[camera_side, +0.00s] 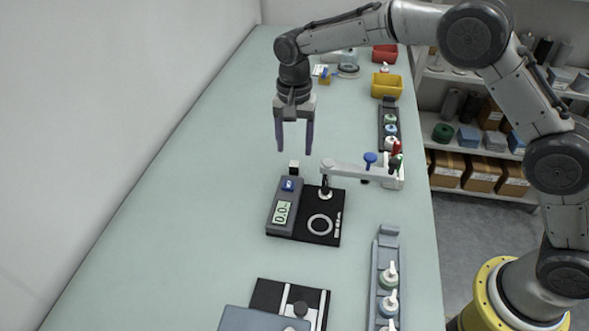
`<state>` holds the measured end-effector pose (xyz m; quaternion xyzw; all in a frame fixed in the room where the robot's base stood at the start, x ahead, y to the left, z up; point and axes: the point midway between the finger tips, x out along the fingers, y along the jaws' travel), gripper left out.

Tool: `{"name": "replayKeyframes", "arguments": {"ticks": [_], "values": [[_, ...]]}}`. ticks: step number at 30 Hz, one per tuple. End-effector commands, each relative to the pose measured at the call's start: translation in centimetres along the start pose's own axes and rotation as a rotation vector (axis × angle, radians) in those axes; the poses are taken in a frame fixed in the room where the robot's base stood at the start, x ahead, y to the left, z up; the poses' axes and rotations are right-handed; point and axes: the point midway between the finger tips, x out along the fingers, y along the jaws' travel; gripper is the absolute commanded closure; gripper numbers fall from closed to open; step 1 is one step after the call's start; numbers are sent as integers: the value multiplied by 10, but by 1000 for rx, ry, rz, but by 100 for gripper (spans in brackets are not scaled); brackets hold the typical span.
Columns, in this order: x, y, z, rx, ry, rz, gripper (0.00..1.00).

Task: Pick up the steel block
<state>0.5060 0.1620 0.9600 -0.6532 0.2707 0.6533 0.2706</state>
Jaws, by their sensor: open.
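A small block (294,168) with a bright top and dark sides, which looks like the steel block, stands on the green table just behind the grey display unit. My gripper (294,151) points straight down, its two dark fingers apart, with nothing between them. The fingertips appear above the block, one to each side of it in the picture. The height of the gap between fingertips and block is hard to tell from this single view.
A black plate with a display unit (284,207) stands in front of the block. A white arm fixture (348,170) is close on the right. Racks of capped bottles (387,229) line the right edge, with yellow (386,86) and red bins behind. The left table is clear.

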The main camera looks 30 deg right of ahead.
Motion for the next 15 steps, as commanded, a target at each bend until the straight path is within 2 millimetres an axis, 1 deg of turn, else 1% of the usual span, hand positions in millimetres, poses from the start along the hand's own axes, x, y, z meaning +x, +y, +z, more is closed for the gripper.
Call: {"name": "replayKeyframes", "arguments": {"ticks": [1, 7, 12, 15], "values": [[5, 0, 0, 0, -1, 2, 35], [17, 1, 3, 0, -1, 2, 35], [42, 3, 10, -1, -2, 4, 35], [54, 2, 9, 0, -1, 3, 35]]}}
